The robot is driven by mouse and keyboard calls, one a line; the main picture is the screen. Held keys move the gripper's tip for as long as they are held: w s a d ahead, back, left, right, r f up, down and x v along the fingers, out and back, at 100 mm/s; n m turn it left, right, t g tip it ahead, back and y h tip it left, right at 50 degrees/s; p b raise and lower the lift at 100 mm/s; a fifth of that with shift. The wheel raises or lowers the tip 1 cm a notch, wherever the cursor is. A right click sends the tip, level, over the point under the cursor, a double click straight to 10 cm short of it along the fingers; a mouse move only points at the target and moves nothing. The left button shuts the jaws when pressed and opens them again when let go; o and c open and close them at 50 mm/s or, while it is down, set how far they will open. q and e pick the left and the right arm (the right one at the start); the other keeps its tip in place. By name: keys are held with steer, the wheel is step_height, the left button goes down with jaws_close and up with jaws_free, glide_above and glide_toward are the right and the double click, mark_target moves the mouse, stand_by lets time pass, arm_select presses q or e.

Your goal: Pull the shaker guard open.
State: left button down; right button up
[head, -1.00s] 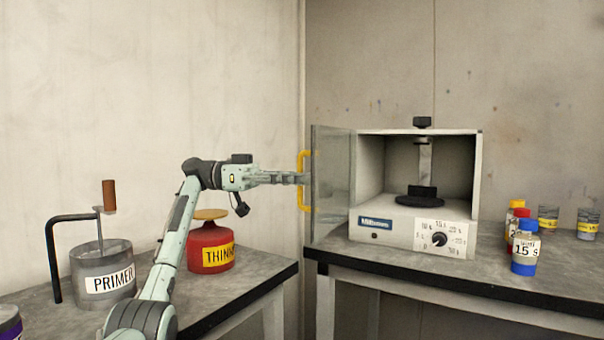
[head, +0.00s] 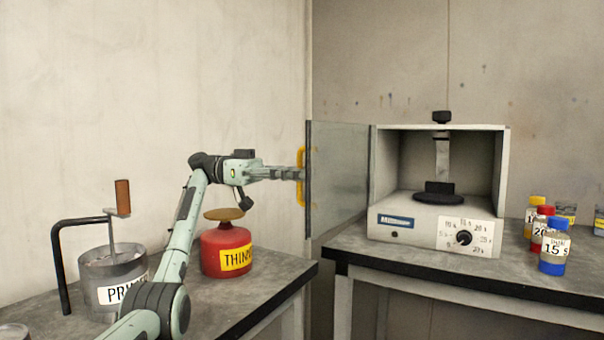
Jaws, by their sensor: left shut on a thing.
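The shaker (head: 400,232) is a pale box with a dial on the right-hand bench. Its glass guard (head: 340,180) is swung out to the left, hinged at the box's left edge, so the front stands open. Inside are a dark round plate (head: 436,198) and a clamp above it. The yellow handle (head: 301,192) is on the guard's outer left edge. My left gripper (head: 298,174) is shut on the handle, coming from the left; its fingertips are partly hidden by the handle. My right gripper is not in view.
A red thinner can (head: 225,249) and a primer pot (head: 113,275) with a crank stand on the left bench, close to my left arm. Several small bottles (head: 553,254) stand right of the shaker. A gap separates the benches.

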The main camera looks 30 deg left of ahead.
arm_select(q)
steer(key=shift+w, duration=0.1)
stand_by(0.3)
steer(key=c, duration=1.9)
jaws_free()
steer(key=v, duration=0.7)
steer(key=shift+a, duration=0.3)
steer(key=shift+d+f, duration=0.1)
steer(key=shift+d, duration=0.05)
